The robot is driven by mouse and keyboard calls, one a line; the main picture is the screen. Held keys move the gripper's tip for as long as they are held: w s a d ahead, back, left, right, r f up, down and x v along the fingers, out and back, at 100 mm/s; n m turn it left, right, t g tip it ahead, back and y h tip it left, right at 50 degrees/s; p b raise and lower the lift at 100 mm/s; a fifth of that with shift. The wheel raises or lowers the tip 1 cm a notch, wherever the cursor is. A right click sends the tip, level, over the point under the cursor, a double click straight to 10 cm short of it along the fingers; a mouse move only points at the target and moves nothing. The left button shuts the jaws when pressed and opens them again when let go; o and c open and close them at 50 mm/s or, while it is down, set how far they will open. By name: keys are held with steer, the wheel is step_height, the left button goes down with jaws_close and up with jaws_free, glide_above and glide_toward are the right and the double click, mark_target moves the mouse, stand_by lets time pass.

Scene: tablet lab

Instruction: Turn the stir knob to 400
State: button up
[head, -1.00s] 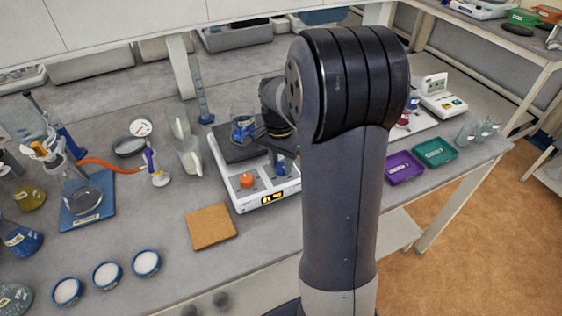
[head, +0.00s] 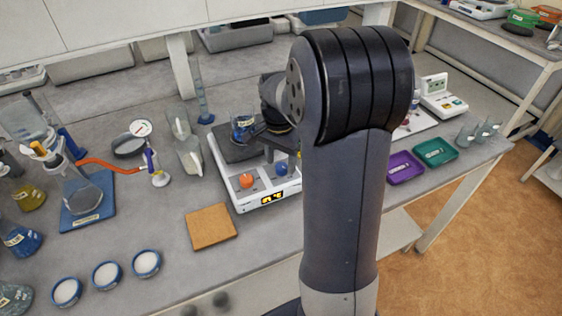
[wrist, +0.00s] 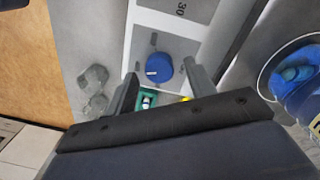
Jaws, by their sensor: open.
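The hotplate stirrer (head: 262,203) has a white front panel with an orange knob (head: 246,180), a blue knob (head: 281,168) and a lit display (head: 272,198) whose digits are too small to read surely. In the wrist view the blue knob (wrist: 158,70) has a white pointer mark at its left side. My gripper (wrist: 160,76) is open, its two fingers on either side of the blue knob in the picture. I cannot tell the gap between fingertips and knob. The gripper is mostly hidden in the head view behind my arm.
A beaker of blue liquid (head: 242,128) stands on the hotplate, close to my gripper; the wrist view shows it (wrist: 300,70) at right. A cork-coloured mat (head: 211,227) lies in front. Purple (head: 404,168) and green (head: 435,152) trays lie to the right.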

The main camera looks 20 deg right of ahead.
mark_target(280, 165)
step_height(280, 165, up, 10)
steer(key=shift+w, duration=0.15)
steer(key=shift+a+f, duration=0.1)
steer(key=shift+f, duration=0.05)
steer(key=f, duration=1)
steer(key=shift+s+f, duration=0.2)
steer(key=shift+f, duration=0.2)
steer(key=shift+r, duration=0.15)
